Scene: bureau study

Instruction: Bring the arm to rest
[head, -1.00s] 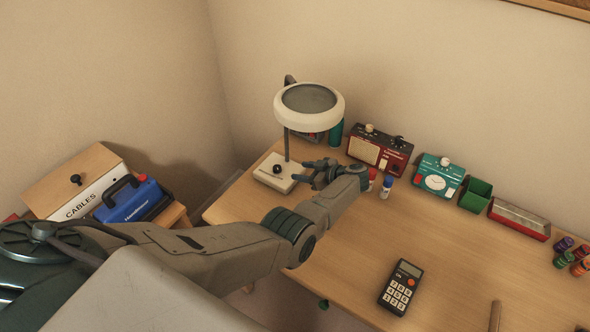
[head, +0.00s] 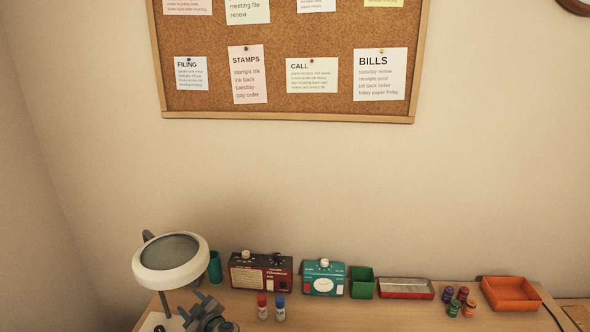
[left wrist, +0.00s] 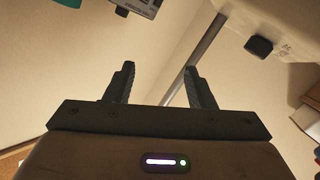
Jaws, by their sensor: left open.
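My left gripper (head: 190,309) is at the bottom left of the head view, beside the magnifier lamp (head: 170,262) at the desk's left end. In the left wrist view its two dark fingers (left wrist: 159,70) stand apart with nothing held between them. The lamp's grey post (left wrist: 206,38) runs slantwise behind the right finger; I cannot tell whether they touch. The lamp's pale base (left wrist: 289,22) with its black knob is at the upper right there. Most of my left arm is below the head view. My right gripper is in neither current view.
On the desk (head: 350,312) stand red and blue capped bottles (head: 262,308), a dark red device (head: 260,274), a teal device (head: 323,279), a green bin (head: 361,283), a red tray (head: 405,289), several small jars and an orange tray (head: 510,295). A corkboard (head: 290,105) hangs above.

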